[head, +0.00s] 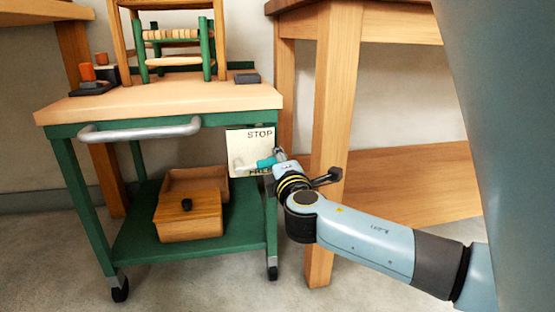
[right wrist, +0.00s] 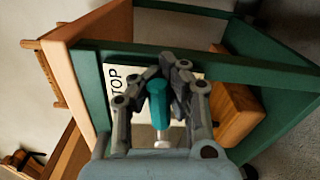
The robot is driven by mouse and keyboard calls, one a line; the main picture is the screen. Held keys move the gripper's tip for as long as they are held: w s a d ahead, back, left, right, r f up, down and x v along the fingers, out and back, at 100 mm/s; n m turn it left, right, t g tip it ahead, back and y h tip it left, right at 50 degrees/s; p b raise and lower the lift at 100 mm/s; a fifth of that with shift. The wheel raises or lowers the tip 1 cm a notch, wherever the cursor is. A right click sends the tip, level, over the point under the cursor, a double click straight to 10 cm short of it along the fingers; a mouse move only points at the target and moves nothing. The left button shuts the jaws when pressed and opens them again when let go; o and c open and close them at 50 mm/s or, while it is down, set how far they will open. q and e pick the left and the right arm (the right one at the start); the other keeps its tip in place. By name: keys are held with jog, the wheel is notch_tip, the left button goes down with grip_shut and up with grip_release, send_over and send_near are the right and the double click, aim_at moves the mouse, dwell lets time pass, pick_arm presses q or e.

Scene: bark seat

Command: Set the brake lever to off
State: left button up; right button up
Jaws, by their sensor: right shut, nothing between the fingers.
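The brake lever (head: 266,163) has a pale shaft and a teal grip. It lies across a cream plate (head: 243,145) on the cart's right end, marked STOP at the top and FREE at the bottom. The grip points right, just above FREE. My right gripper (head: 280,154) is shut and empty, right beside the grip. In the right wrist view, the teal grip (right wrist: 158,100) shows among the finger links of my gripper (right wrist: 178,64); I cannot tell whether they touch. The gripper hides part of the plate. My left gripper is out of view.
The green cart (head: 88,210) has a wooden top, a silver push handle (head: 140,131) and casters. A wooden box (head: 190,215) sits on its lower shelf. A small stool frame (head: 175,50) stands on top. A wooden bench leg (head: 333,120) stands close behind my right arm.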

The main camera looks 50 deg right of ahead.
jog(key=o, duration=0.4)
jog(key=shift+s+d, duration=0.15)
jog(key=shift+d, duration=0.1)
jog(key=o, duration=0.4)
jog(key=shift+o, duration=0.2)
jog(key=shift+a, duration=0.1)
jog(key=shift+s+a+f, duration=0.1)
jog(key=shift+s+a, duration=0.05)
jog(key=shift+a, duration=0.05)
jog(key=v, duration=1.1)
jog(key=shift+s, duration=0.15)
jog(key=shift+a, duration=0.15)
